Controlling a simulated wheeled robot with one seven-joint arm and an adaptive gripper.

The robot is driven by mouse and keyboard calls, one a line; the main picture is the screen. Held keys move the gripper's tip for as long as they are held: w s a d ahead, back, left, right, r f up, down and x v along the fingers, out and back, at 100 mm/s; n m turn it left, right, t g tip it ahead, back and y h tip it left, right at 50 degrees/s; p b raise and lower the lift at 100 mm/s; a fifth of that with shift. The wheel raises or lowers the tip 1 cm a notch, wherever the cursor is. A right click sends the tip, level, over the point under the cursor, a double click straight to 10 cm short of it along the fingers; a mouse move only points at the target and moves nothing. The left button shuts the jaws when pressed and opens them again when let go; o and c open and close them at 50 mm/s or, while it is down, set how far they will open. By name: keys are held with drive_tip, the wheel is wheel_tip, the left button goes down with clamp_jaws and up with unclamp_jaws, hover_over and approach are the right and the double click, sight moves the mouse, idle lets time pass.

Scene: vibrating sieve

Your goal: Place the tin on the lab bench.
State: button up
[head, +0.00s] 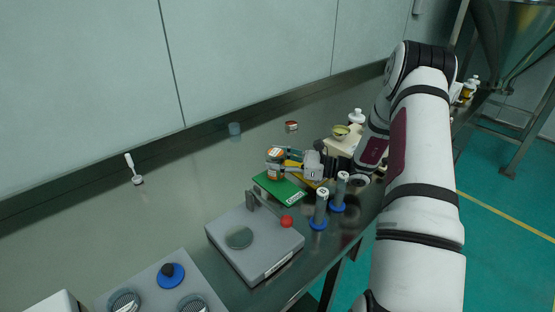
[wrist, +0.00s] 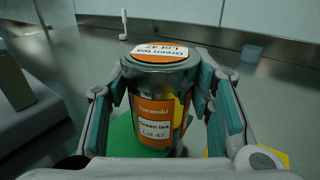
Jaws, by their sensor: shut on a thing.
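The tin (wrist: 160,100) is a metal cylinder with an orange label reading "Green tea Lot 47" on its side and lid. My gripper (head: 281,162) is shut on it, with one finger on each side, and the tin stands upright between them. The tin also shows in the head view (head: 274,157), over the far end of a green booklet (head: 277,187). I cannot tell whether its base touches the booklet. The lab bench (head: 205,185) is a long dark reflective top along the wall.
A balance (head: 232,256) with a red ball (head: 287,221) stands in front. Two grey cylinders on blue bases (head: 320,207) (head: 340,190) stand right of it. A small orange-labelled container (head: 291,126), a clear beaker (head: 234,129) and a white brush (head: 131,165) stand farther back. The bench's left middle is clear.

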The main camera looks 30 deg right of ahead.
drive_tip(key=shift+f, duration=0.25)
drive_tip(key=o, duration=1.4)
drive_tip(key=shift+o, duration=0.2)
drive_tip(key=shift+s+d, duration=0.1)
drive_tip(key=v, duration=1.1)
drive_tip(key=shift+s+d, duration=0.25)
drive_tip(key=shift+s, duration=0.05)
drive_tip(key=shift+r, duration=0.15)
drive_tip(key=s+a+r+n+g+h, duration=0.1)
drive_tip(key=s+a+r+n+g, duration=0.2)
drive_tip(key=a+r+n+g, duration=0.5)
drive_tip(key=s+a+r+n+g+h, duration=0.25)
drive_tip(key=a+r+n, duration=0.2)
drive_tip(key=a, duration=0.65)
drive_tip(key=s+a+r+n+h, duration=0.2)
drive_tip(key=s+n+h, duration=0.1)
drive_tip(key=s, duration=0.3)
drive_tip(key=s+a+r+n+t+h, duration=0.1)
drive_tip(key=s+r+n+h, duration=0.2)
drive_tip(key=s+n, duration=0.3)
drive_tip(key=s+a+r+n+t+h, duration=0.1)
drive_tip(key=s+a+r+n+h, duration=0.1)
drive_tip(key=s+n, duration=0.3)
drive_tip(key=shift+s+a+r+h, duration=0.3)
drive_tip(key=shift+s+h, duration=0.35)
drive_tip(key=shift+s, duration=0.35)
